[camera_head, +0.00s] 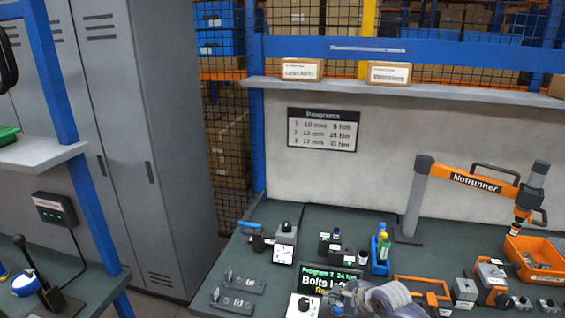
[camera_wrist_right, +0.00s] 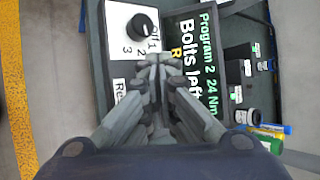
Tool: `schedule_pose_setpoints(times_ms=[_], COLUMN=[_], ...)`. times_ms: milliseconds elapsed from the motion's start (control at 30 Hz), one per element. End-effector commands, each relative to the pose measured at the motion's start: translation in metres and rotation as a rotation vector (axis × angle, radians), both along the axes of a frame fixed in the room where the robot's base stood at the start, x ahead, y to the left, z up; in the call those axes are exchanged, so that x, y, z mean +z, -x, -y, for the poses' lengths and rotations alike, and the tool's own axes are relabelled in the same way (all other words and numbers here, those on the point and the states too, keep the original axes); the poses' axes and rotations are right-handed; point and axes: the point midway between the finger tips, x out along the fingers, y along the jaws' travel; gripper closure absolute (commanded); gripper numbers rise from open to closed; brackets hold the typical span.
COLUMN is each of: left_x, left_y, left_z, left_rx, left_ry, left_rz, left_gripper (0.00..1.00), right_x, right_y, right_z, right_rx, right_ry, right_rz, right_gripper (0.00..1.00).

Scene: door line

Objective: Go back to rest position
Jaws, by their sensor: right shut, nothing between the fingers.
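My right gripper (camera_head: 338,290) is low in the head view, in front of the bench display (camera_head: 330,278). In the right wrist view the right gripper (camera_wrist_right: 155,68) has its fingers together with nothing between them. Its tips lie over the edge between a white selector box (camera_wrist_right: 125,45) and the display (camera_wrist_right: 195,75). The black knob (camera_wrist_right: 140,26) is just beyond the tips; contact cannot be told. The display reads "Program 2 24 Nm" and "Bolts left", with the rest partly covered. My left gripper is not in view.
An orange Nutrunner arm (camera_head: 470,180) stands at the right above an orange bin (camera_head: 535,258). A blue holder with bottles (camera_head: 381,250) and small fixtures (camera_head: 238,293) stand on the green bench. A grey locker (camera_head: 150,130) is at the left.

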Motion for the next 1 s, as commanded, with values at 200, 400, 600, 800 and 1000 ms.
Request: schedule_pose_setpoints(times_ms=[200, 400, 600, 800, 1000], left_x=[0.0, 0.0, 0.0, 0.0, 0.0], left_y=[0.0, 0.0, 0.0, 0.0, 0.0], left_z=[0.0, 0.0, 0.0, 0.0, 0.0], left_rx=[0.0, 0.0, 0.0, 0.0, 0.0], left_ry=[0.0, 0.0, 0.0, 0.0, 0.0], left_rz=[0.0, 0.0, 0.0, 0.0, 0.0], left_gripper=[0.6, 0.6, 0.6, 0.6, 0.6], right_x=[-0.033, -0.043, -0.04, -0.029, -0.019], right_y=[0.089, 0.168, 0.243, 0.305, 0.347], right_z=[-0.044, -0.055, -0.042, -0.015, 0.007], right_rx=[0.385, 0.727, 1.038, 1.298, 1.473], right_ry=[0.263, 0.517, 0.761, 0.952, 1.059], right_rz=[0.06, 0.134, 0.179, 0.173, 0.144], right_gripper=[1.0, 1.0, 1.0, 1.0, 1.0])
